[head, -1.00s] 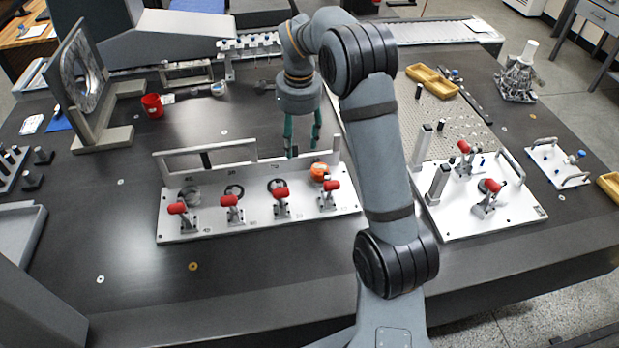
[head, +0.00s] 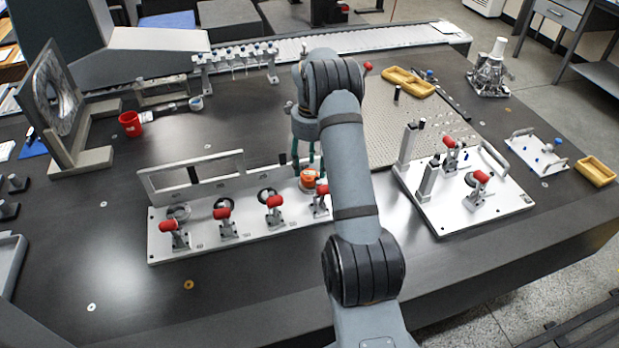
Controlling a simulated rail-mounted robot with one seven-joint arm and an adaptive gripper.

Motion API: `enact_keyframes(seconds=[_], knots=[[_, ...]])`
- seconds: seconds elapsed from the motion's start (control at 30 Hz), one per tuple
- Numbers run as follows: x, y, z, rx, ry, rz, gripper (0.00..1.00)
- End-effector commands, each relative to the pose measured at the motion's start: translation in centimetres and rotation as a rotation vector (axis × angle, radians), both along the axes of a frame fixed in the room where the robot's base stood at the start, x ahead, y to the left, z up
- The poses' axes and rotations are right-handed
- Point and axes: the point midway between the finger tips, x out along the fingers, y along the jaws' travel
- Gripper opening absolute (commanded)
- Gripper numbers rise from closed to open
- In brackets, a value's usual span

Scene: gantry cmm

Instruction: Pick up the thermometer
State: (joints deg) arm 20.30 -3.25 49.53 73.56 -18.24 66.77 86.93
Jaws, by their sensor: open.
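I cannot pick out a thermometer with certainty in the head view. My gripper (head: 304,160) is partly hidden behind my own arm. Its green fingers point down and are apart, with nothing seen between them. They hang by the back right part of the white clamp plate (head: 160,248), close to an orange round part (head: 308,179) seated there. I cannot tell whether they touch it.
Red-handled toggle clamps (head: 222,214) line the plate's front, and a raised bar frame (head: 165,180) stands along its back. A second white fixture (head: 450,220) stands at right. A red cup (head: 130,124) and a small rack (head: 238,58) are farther back.

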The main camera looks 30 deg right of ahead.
Motion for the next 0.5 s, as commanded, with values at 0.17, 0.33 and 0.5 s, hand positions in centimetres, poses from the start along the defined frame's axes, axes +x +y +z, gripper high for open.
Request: enact_keyframes(seconds=[0.17,0.33,0.5], knots=[[-0.2,0.3,-2.6,0.001,0.004,0.001,0.51],[0.0,0.3,-3.4,0.0,0.0,0.001,0.51],[0.0,0.3,-3.4,0.0,0.0,0.001,0.5]])
